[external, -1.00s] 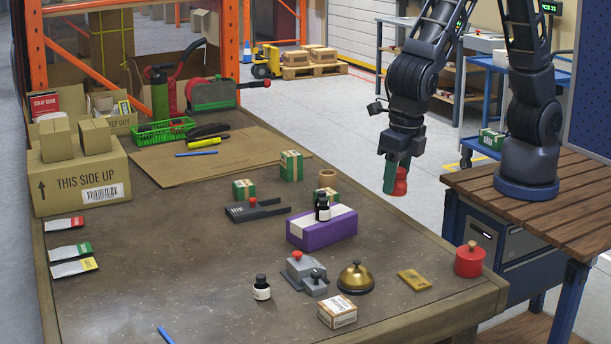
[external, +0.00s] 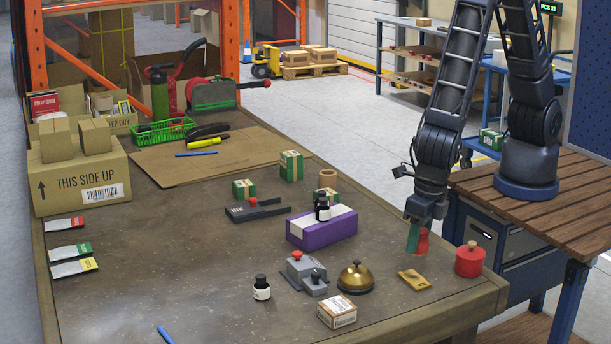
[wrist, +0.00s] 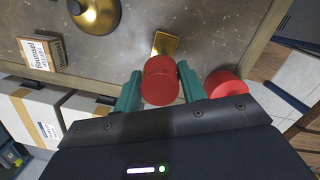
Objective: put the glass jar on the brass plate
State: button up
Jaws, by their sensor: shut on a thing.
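My gripper (external: 417,242) is shut on a red object (external: 423,243), which looks opaque and round. In the wrist view the red object (wrist: 160,82) sits between the green fingers; I see no clear glass on it, so I cannot tell whether it is the glass jar. The brass plate (external: 415,280) is a small flat gold piece lying on the table near its right edge. My gripper holds the object above the plate, with a gap showing in the external view. In the wrist view the plate (wrist: 166,43) shows just beyond the object, partly hidden by it.
A red canister with a wooden knob (external: 469,261) stands close right of the plate. A brass bell (external: 355,278) is to the left, with a small labelled box (external: 337,312) in front. A purple box (external: 322,229) carries a dark bottle (external: 322,207). Bare table lies around the plate.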

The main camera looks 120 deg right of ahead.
aim_at(414, 278)
jog(key=shift+f, duration=3.3)
jog(key=shift+f, duration=0.15)
jog(key=o, duration=1.1)
jog(key=shift+c, duration=0.2)
